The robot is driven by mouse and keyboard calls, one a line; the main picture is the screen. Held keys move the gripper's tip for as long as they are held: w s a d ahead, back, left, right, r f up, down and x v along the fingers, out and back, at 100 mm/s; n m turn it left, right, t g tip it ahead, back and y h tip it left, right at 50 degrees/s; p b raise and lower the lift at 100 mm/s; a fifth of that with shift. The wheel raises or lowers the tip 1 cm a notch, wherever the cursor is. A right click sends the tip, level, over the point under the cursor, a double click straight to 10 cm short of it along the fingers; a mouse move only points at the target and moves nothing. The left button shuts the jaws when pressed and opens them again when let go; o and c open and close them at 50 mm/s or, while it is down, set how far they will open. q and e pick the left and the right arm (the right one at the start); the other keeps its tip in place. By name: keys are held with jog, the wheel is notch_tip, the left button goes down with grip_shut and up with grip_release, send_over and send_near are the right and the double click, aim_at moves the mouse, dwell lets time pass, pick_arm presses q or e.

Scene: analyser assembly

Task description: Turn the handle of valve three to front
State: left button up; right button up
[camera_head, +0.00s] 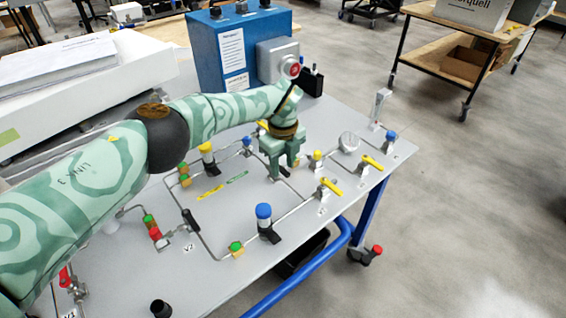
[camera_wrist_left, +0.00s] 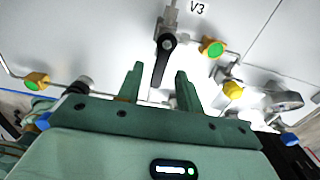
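The black handle of valve three (camera_wrist_left: 161,62) shows in the left wrist view, just below the "V3" label (camera_wrist_left: 198,7). It hangs from a round pivot on a metal valve body and points down the picture, towards the gripper. My left gripper (camera_wrist_left: 160,72) is open, with one green finger on each side of the handle's lower end. There are visible gaps between handle and fingers, and I see no contact. In the head view my left gripper (camera_head: 284,168) points down over the panel and largely hides the valve. My right gripper is out of view.
The grey panel table (camera_head: 330,230) carries thin pipes, yellow-handled valves (camera_head: 330,188), and a blue-capped part (camera_head: 264,214) in front of the gripper. A blue box (camera_head: 215,50) with a red knob (camera_head: 294,70) stands behind. A trolley (camera_head: 455,50) stands at the back right.

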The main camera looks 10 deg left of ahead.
aim_at(283, 170)
pick_arm(q)
jog(key=shift+r, duration=0.1)
notch_tip(283, 170, up, 16)
jog(key=p, duration=0.3)
jog(key=shift+p, duration=0.35)
dwell(1.0)
